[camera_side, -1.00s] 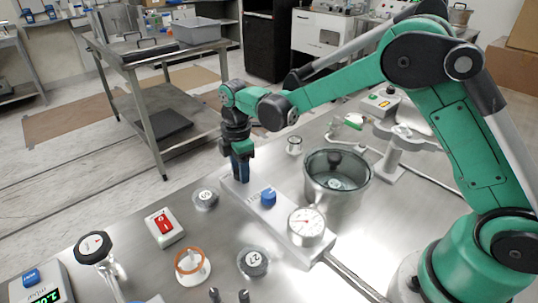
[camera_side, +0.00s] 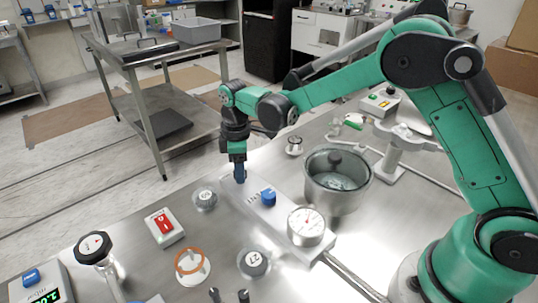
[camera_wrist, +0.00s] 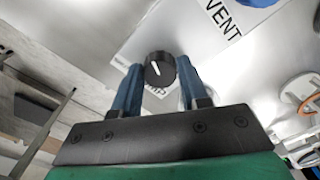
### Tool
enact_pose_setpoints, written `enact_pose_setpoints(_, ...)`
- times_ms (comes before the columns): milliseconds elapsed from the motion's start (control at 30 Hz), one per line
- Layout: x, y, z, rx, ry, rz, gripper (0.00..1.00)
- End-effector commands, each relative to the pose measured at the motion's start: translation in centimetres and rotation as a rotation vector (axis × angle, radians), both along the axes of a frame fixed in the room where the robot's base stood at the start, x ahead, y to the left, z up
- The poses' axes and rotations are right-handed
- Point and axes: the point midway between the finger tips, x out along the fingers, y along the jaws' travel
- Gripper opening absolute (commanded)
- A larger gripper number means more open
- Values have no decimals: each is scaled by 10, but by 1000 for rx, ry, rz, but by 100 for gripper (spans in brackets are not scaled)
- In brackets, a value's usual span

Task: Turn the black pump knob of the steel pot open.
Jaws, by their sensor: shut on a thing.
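The black pump knob (camera_wrist: 160,66) with a white pointer line sits between the two blue fingers of my gripper (camera_wrist: 158,72) in the wrist view. My gripper is shut on it. In the side view my gripper (camera_side: 239,178) points down at the far left end of a light metal block, and its fingers hide the knob. Part of the PUMP lettering shows behind the knob in the wrist view.
A blue knob (camera_side: 268,198) and a round gauge (camera_side: 306,225) sit on the same block (camera_side: 250,208). A red switch box (camera_side: 165,227), an orange-ringed piece (camera_side: 192,266) and round weights stand to the left and front. A VENT label (camera_wrist: 222,18) shows in the wrist view.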

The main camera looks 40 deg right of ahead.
Motion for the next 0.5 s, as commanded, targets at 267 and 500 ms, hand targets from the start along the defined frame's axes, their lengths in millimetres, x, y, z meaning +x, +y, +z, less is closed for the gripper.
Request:
enact_pose_setpoints(267, 0, 0, 1, 0, 1, -262, 0)
enact_pose_setpoints(500, 0, 0, 1, 0, 1, -491, 0)
